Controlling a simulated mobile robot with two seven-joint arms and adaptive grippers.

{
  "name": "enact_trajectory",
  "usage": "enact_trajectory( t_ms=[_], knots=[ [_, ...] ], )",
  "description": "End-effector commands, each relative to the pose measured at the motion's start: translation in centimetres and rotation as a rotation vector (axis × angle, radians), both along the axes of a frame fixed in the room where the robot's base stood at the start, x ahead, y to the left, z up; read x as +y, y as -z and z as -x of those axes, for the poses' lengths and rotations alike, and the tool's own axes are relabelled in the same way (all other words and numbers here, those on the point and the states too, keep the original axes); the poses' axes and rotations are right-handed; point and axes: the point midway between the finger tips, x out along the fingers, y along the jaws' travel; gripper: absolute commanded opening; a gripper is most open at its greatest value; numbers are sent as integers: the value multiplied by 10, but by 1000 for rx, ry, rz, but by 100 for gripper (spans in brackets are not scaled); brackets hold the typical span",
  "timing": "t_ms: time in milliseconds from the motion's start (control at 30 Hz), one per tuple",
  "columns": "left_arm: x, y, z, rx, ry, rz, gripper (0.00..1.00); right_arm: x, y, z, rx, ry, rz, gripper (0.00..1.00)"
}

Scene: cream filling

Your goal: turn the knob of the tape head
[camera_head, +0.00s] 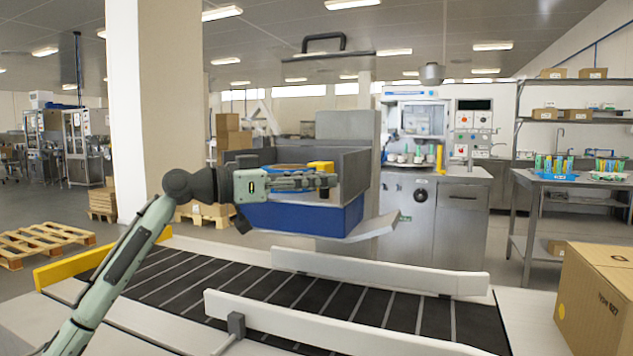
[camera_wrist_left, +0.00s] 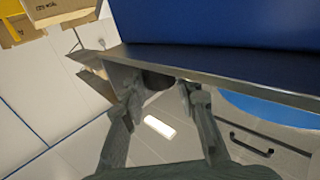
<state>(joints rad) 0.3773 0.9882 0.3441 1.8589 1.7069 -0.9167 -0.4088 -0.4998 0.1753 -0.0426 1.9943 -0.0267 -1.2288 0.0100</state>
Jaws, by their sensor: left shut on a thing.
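The tape head (camera_head: 300,217) is a grey and blue housing above the conveyor, with a yellow part (camera_head: 321,167) on its near side. My left gripper (camera_head: 328,181) reaches in from the left, in front of the housing and just below the yellow part. In the left wrist view its two fingers (camera_wrist_left: 158,92) are closed around a dark rounded piece, which looks like the knob (camera_wrist_left: 158,80), beside a metal plate edge. The fingers hide much of the knob, and its turn angle cannot be read. My right gripper is in neither view.
The conveyor (camera_head: 170,288) with white side rails (camera_head: 375,272) runs below the arm. A black handle (camera_head: 325,42) on a flat plate hangs above the housing. A cardboard box (camera_head: 598,300) stands at the right. A pallet (camera_head: 48,240) lies on open floor at left.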

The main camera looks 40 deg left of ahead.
Motion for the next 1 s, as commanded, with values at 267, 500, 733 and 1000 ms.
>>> enact_trajectory(
  t_ms=[267, 500, 733, 1000],
  knots=[
    [0, 1, 0, 2, -1, 0, 37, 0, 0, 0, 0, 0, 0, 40],
    [0, 1, 0, 2, -1, 0, 39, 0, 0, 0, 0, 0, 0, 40],
    [6, 1, 11, 2, 0, 1, 39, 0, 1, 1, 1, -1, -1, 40],
    [36, 1, 57, 2, -2, 2, 39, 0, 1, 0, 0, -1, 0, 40]
  ],
)
